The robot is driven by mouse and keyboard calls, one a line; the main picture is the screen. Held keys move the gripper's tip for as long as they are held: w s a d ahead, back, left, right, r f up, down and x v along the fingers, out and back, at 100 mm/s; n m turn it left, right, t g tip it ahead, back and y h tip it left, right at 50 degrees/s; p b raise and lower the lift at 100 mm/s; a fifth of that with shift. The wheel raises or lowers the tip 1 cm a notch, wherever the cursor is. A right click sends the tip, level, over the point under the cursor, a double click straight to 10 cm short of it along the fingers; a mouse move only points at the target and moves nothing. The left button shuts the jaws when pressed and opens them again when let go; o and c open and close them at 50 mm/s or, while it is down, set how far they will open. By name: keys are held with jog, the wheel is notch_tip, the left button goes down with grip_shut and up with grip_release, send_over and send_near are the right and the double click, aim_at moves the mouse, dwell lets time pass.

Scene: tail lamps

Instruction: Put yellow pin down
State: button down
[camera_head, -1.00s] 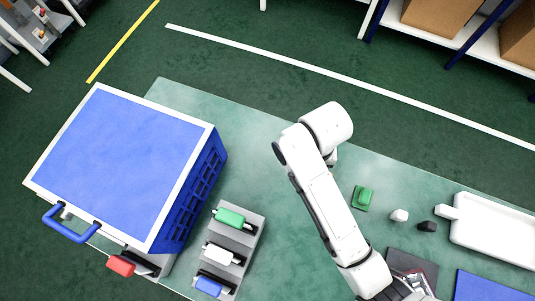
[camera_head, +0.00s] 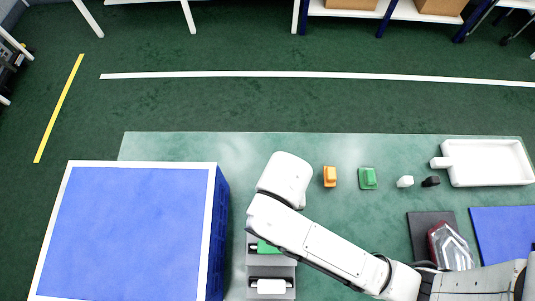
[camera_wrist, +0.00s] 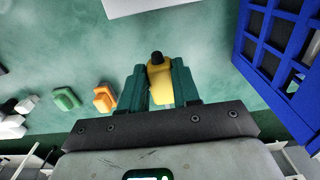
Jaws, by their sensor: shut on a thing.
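The yellow pin (camera_wrist: 160,82), with a black tip, shows in the wrist view between the two dark green fingers of my gripper (camera_wrist: 160,84). My gripper is shut on it, with table surface visible around the tip. Whether the pin touches the table I cannot tell. In the head view my white arm reaches across the table beside the grey rack, and it hides both the gripper and the pin.
A blue crate (camera_head: 130,235) stands left of a grey rack (camera_head: 252,289) holding green (camera_head: 268,248) and white (camera_head: 271,286) pieces. Orange (camera_head: 329,176), green (camera_head: 368,178), white (camera_head: 405,181) and black (camera_head: 431,181) pieces line the table's back. A white tray (camera_head: 490,163) lies at right.

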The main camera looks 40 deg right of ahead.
jog(key=w+d+f, duration=0.1)
jog(key=w+f, duration=0.1)
jog(key=w, duration=0.1)
jog(key=w+d+f, duration=0.2)
jog(key=w+f, duration=0.1)
jog(key=w+d+f, duration=0.1)
jog(key=w+f, duration=0.2)
jog(key=shift+w+d+f+p, duration=0.15)
jog(key=shift+w+d+p, duration=0.1)
jog(key=shift+p, duration=0.05)
jog(key=shift+f, duration=1.6)
jog(key=shift+f, duration=0.2)
jog(key=c, duration=0.8)
grip_release()
